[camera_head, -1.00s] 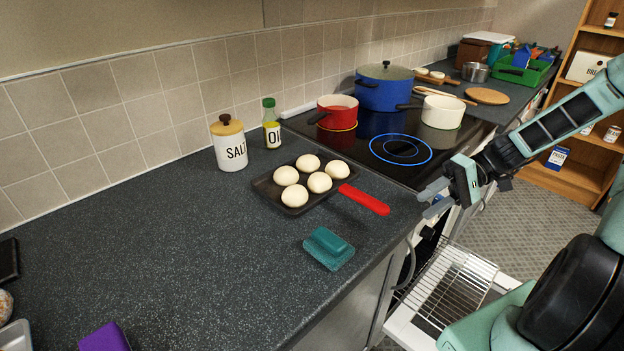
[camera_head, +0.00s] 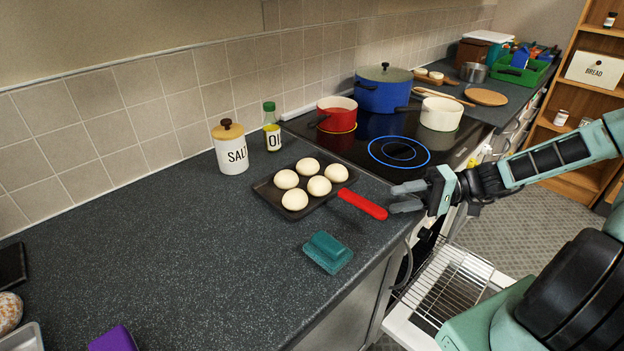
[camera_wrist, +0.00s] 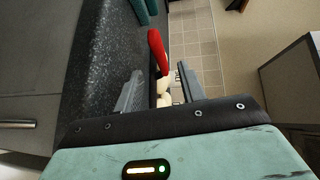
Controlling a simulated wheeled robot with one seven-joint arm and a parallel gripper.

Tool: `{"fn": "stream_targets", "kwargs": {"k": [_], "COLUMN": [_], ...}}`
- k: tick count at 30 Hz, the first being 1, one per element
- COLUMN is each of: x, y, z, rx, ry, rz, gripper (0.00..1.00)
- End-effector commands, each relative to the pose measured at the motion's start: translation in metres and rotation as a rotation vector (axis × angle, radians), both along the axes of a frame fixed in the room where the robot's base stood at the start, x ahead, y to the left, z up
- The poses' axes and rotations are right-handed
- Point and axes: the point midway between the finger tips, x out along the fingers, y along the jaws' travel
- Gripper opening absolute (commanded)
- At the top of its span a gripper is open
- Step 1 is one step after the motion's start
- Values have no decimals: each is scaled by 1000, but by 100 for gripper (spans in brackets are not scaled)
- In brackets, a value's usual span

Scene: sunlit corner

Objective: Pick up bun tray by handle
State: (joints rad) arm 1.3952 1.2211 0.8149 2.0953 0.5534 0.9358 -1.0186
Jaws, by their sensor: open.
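The bun tray (camera_head: 266,191) is a dark square pan with several pale round buns, lying on the dark counter. Its red handle (camera_head: 362,204) points right toward the counter's front edge. My gripper (camera_head: 397,197) is open and empty, just right of the handle's end, with its two fingers pointing at it. In the wrist view the red handle (camera_wrist: 157,50) lies ahead, in line with the gap between my fingers (camera_wrist: 158,88). The handle is not between the fingertips as far as I can tell. A bit of the buns shows there; most of the tray is hidden.
A teal block (camera_head: 328,252) lies on the counter near the handle. A salt jar (camera_head: 231,150) and an oil bottle (camera_head: 271,128) stand behind the tray. The hob holds a red pot (camera_head: 337,115), a blue pot (camera_head: 384,90) and a white pot (camera_head: 441,113). A wire rack (camera_head: 450,284) sits below the counter edge.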

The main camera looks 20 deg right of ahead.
Motion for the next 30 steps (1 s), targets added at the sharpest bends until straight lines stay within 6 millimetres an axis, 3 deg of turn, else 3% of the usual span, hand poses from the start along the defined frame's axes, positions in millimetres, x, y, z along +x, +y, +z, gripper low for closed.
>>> {"fn": "stream_targets", "kwargs": {"k": [7,15,25,29,30], "x": [3,8,10,10,10], "y": [18,55,60,60,60], "z": [-1,-7,-10,-9,-9], "rx": [1,1,-2,-2,-2], "ry": [1,2,1,1,1], "rz": [3,2,0,0,0], "gripper": [40,40,40,4,0]}}
